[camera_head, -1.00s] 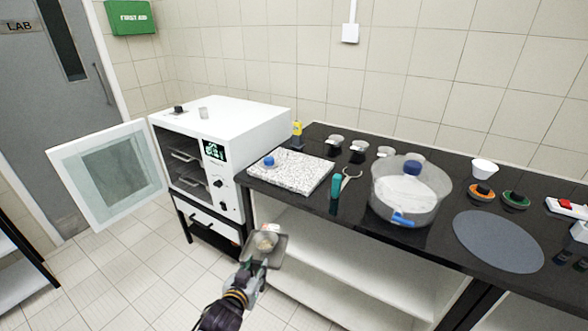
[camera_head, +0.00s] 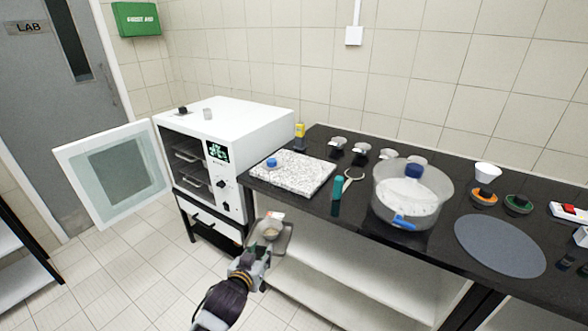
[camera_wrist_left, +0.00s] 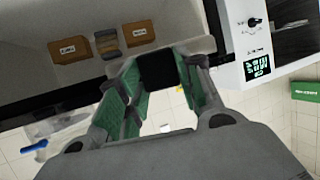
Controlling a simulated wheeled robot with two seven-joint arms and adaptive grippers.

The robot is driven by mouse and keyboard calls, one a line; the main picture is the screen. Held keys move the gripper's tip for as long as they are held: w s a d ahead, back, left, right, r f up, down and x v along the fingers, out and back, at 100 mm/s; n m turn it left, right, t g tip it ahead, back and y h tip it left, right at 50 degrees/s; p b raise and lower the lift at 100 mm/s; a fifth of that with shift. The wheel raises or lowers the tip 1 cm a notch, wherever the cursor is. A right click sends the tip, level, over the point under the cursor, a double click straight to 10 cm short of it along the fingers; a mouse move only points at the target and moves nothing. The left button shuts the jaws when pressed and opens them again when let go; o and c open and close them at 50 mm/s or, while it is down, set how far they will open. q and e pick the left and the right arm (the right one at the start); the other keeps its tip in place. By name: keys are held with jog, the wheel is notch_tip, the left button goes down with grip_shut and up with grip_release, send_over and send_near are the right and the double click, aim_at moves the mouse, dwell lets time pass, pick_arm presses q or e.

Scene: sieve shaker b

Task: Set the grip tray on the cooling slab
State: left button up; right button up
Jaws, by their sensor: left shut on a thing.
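The grip tray (camera_head: 286,244) is a small grey metal tray carrying a round pale dish (camera_head: 271,232). My left gripper (camera_head: 258,256) is shut on the tray's near side and holds it in the air in front of the bench, below the bench top. In the left wrist view the green-padded fingers (camera_wrist_left: 158,80) close around a dark piece. The cooling slab (camera_head: 305,174) is a white speckled stone plate at the left end of the black bench top. A small blue-topped item (camera_head: 271,163) sits on its left part. My right gripper is out of view.
The white oven (camera_head: 245,125) stands left of the bench with its door (camera_head: 112,175) swung open. A teal-handled tool (camera_head: 338,187) lies right of the slab, then a clear round vessel (camera_head: 412,198). Cardboard boxes (camera_wrist_left: 70,49) show in the left wrist view.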

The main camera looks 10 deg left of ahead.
pick_arm(q)
jog(key=w+a+r+p, duration=0.1)
jog(key=w+r, duration=0.5)
jog(key=r, duration=0.5)
jog(key=w+a+r+m+h+p, duration=0.1)
jog(key=w+r+p, duration=0.1)
jog(key=w+r, duration=0.6)
jog(key=w+a+r+p, duration=0.1)
jog(key=w+r, duration=0.3)
jog(key=r, duration=0.9)
notch_tip(320, 180, down, 13)
jog(key=w+d+m+h, duration=0.1)
jog(key=d+m+h, duration=0.1)
jog(key=h, duration=0.1)
jog(key=shift+m+g, duration=0.3)
jog(key=shift+m, duration=0.1)
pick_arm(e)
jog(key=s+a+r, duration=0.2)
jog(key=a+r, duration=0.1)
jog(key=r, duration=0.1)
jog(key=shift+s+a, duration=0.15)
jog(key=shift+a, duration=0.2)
pick_arm(q)
jog(key=shift+r+h, duration=0.1)
jog(key=shift+h, duration=0.2)
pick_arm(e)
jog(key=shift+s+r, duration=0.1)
